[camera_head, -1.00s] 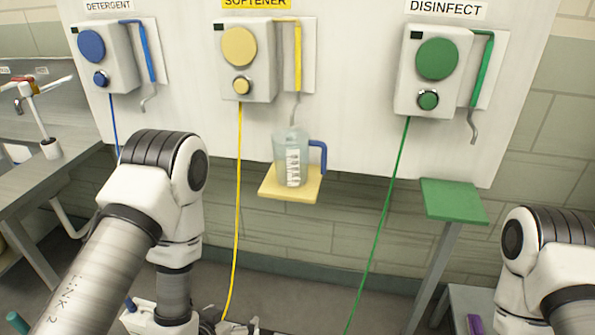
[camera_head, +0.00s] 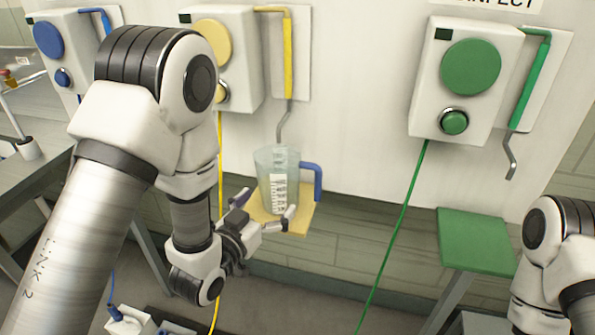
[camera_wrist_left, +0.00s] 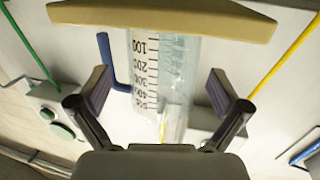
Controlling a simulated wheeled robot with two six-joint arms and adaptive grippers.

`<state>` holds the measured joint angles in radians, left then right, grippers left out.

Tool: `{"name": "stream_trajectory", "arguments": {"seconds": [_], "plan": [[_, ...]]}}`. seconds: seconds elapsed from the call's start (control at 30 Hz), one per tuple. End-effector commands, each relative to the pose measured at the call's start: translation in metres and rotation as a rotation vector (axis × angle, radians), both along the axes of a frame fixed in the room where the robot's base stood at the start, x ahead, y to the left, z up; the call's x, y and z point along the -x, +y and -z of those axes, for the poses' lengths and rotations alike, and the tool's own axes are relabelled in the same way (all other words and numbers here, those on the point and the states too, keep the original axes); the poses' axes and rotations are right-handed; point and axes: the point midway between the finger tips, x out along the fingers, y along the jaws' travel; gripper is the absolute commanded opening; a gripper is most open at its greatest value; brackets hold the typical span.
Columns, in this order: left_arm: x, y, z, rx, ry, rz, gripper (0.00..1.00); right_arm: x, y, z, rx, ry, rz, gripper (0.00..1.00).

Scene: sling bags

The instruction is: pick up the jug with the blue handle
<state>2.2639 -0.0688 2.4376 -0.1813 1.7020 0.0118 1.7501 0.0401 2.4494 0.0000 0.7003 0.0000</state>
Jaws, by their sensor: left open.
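A clear jug (camera_head: 277,168) with a printed white scale and a blue handle (camera_head: 318,180) stands upright on the small yellow shelf (camera_head: 299,222). The handle points right in the head view. My left gripper (camera_head: 266,204) is open at the jug's lower part, a finger to each side of it. In the left wrist view, which is upside down, the jug (camera_wrist_left: 180,75) shows between the spread fingers of my left gripper (camera_wrist_left: 159,84); contact cannot be told. My right gripper is out of view.
A yellow dispenser (camera_head: 243,75) with a bent spout hangs above the jug. A green dispenser (camera_head: 430,85) and green shelf (camera_head: 475,240) are to the right; a blue dispenser (camera_head: 60,85) is to the left. Yellow and green hoses hang down the wall.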

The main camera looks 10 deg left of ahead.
Motion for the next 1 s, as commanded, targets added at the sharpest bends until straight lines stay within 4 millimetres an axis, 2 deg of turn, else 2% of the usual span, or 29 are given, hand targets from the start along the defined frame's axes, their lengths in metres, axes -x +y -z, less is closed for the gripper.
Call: {"name": "stream_trajectory", "arguments": {"seconds": [0.3,0.4,0.63,0.67,0.7,0.8,1.0], "plan": [[-0.049,-0.008,-0.005,0.0,-0.001,0.0,1.0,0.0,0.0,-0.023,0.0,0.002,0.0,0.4],[-0.064,-0.012,-0.001,-0.001,0.0,0.001,1.0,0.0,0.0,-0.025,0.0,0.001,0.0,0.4],[-0.069,-0.013,0.001,0.0,0.002,0.0,1.0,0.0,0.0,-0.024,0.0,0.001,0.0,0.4],[-0.069,-0.013,0.001,0.0,0.002,0.0,0.96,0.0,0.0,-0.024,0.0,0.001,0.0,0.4],[-0.068,-0.013,0.001,0.0,0.002,0.0,0.82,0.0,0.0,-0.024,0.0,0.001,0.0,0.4],[-0.068,-0.013,0.001,0.0,0.002,0.0,0.5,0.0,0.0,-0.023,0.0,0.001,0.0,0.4],[-0.068,-0.013,0.001,0.0,0.002,0.0,0.5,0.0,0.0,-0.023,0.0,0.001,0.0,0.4]]}}
